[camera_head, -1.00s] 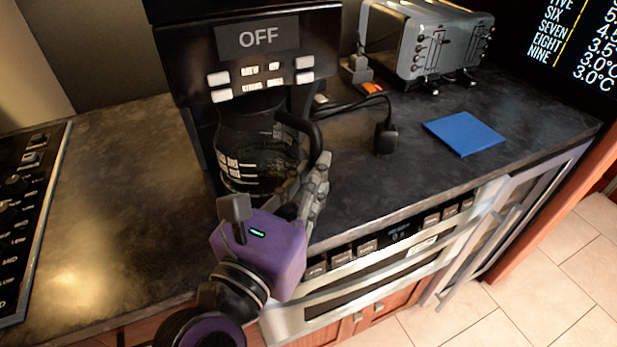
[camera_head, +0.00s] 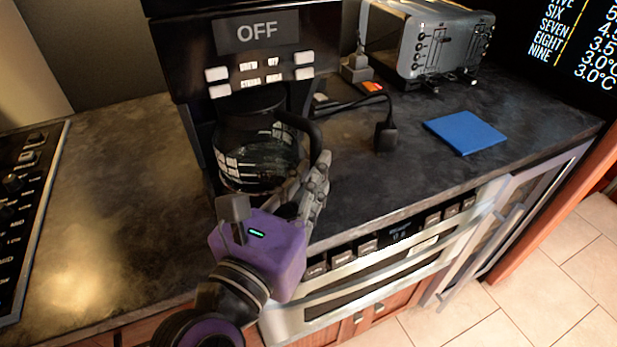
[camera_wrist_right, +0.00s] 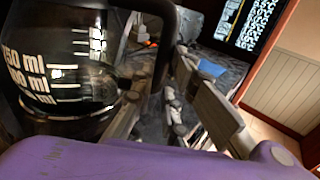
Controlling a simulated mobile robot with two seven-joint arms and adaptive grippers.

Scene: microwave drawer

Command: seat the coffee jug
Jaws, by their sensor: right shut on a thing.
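The glass coffee jug (camera_head: 250,155) stands upright inside the black coffee maker (camera_head: 262,62), under its head, which reads OFF. The jug's black handle (camera_head: 313,135) points to the right and toward me. My right gripper (camera_head: 305,180), on a purple wrist, is shut on the handle. In the right wrist view the jug (camera_wrist_right: 70,70) with its ml marks fills the left side, and the handle (camera_wrist_right: 160,20) runs down between the gripper's fingers (camera_wrist_right: 160,95). The jug's underside and the plate below it are hidden. My left gripper is not in view.
A grey toaster (camera_head: 440,42) stands at the back right. A black plug (camera_head: 386,135) with its cord and a blue square (camera_head: 464,132) lie on the dark counter (camera_head: 110,220). A hob (camera_head: 25,200) is at the left. An oven front (camera_head: 390,260) is below the counter edge.

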